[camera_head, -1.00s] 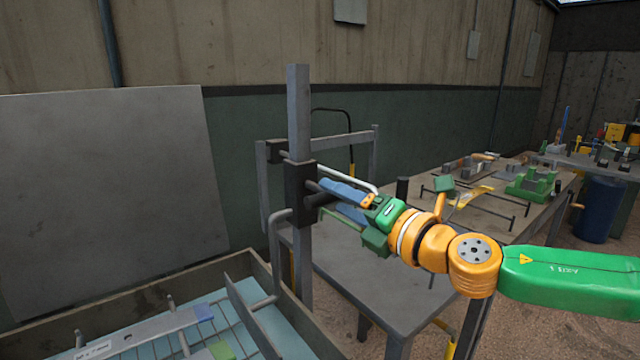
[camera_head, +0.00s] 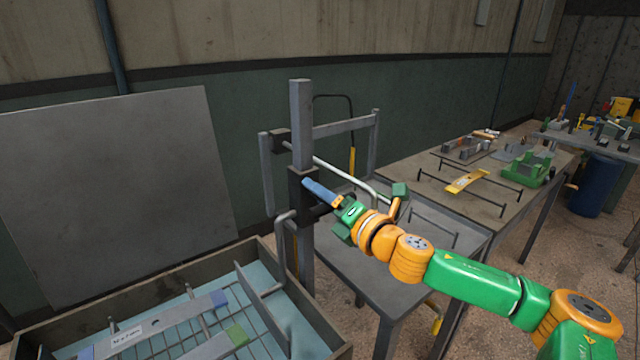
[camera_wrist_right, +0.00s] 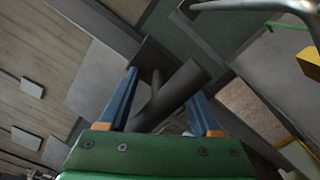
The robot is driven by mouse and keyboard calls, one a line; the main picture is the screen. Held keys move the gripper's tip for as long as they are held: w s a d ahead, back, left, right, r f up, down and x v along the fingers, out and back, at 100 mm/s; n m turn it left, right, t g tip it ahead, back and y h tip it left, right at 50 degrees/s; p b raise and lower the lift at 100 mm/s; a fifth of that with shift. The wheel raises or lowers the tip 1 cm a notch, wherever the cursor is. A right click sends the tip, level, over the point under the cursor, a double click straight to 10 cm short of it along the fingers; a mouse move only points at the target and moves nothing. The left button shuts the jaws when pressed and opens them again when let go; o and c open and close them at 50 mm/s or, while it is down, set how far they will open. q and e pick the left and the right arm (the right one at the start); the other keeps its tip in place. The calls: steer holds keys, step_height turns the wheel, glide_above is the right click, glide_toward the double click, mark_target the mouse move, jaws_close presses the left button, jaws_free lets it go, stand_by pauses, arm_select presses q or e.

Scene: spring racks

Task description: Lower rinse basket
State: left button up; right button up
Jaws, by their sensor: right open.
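The rinse basket (camera_head: 195,323) is a wire frame with grey bars at the lower left, inside a tank (camera_head: 335,350) with a pale blue interior. A bent grey arm (camera_head: 277,250) runs down toward it from beside the dark carriage (camera_head: 297,190) on a grey upright post (camera_head: 302,125). My right gripper (camera_head: 314,198) is at the carriage. In the right wrist view its blue fingers are open on either side of a dark round handle (camera_wrist_right: 178,92); whether they touch it I cannot tell. My left gripper is not in view.
A grey bench (camera_head: 370,285) stands right of the post, with a thin tubular rail above it. A second bench (camera_head: 400,165) behind holds a green fixture (camera_head: 528,168) and a yellow part (camera_head: 466,181). A large grey panel (camera_head: 110,190) stands behind the tank.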

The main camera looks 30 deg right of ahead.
steer(key=shift+w+a, duration=0.1)
jaws_close()
stand_by(1.4)
